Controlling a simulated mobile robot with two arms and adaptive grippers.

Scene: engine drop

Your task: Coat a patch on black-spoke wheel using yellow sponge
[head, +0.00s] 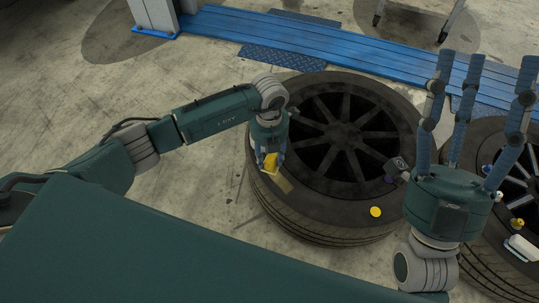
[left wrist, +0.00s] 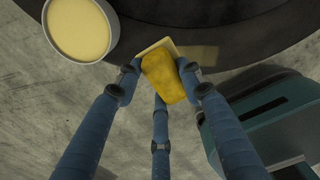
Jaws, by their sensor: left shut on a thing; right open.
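The black-spoke wheel (head: 350,135) lies flat on the floor, its wide dark tyre facing up. My left gripper (head: 270,160) is shut on the yellow sponge (head: 271,163) over the near left part of the tyre. In the left wrist view the sponge (left wrist: 163,78) sits between the fingers, close above the tyre (left wrist: 235,25). A pale tan patch (head: 283,184) shows on the tyre beside the sponge; I cannot tell whether the sponge touches the tyre. My right gripper (head: 480,110) is open and empty, fingers pointing up, right of the wheel.
A round tin with pale yellow content (left wrist: 80,27) shows in the left wrist view. A second wheel (head: 490,225) with small objects stands right. A blue ramp (head: 300,35) runs behind.

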